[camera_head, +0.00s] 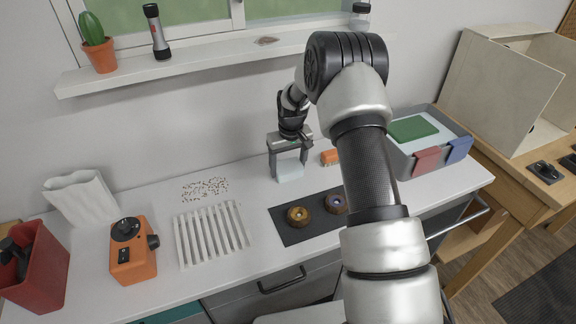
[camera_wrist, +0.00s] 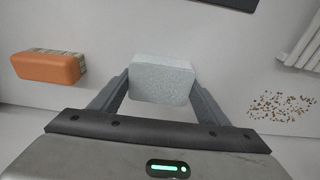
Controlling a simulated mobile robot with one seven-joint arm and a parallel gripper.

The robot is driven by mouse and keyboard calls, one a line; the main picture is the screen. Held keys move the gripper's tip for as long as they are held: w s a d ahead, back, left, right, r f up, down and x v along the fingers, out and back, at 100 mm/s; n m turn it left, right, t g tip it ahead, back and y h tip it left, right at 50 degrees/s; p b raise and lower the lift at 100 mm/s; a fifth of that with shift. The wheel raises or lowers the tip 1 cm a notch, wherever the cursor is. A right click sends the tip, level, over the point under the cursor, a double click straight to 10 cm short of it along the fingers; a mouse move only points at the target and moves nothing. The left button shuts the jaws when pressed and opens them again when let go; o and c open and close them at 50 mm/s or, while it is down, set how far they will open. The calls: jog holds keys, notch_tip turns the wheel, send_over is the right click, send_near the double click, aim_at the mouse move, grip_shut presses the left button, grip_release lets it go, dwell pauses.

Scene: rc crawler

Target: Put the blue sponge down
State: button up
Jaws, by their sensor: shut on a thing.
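My gripper (camera_head: 289,165) is shut on a pale blue-grey sponge (camera_head: 290,169) near the back of the white counter. In the wrist view the sponge (camera_wrist: 162,78) sits between the two fingers of my gripper (camera_wrist: 162,90), held by its sides. The sponge is at or just above the counter top (camera_wrist: 215,40); I cannot tell whether it touches. In the head view the upper part of the sponge is partly hidden by the gripper.
An orange brush (camera_wrist: 48,66) lies near the sponge. A dark mat (camera_head: 283,227) with two round brown items is in front. A white slatted rack (camera_head: 211,235) and scattered crumbs (camera_head: 205,189) lie left. A grey basin (camera_head: 455,130) with cloths stands right.

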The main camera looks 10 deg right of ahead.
jog(key=o, duration=1)
jog(key=shift+c, duration=0.2)
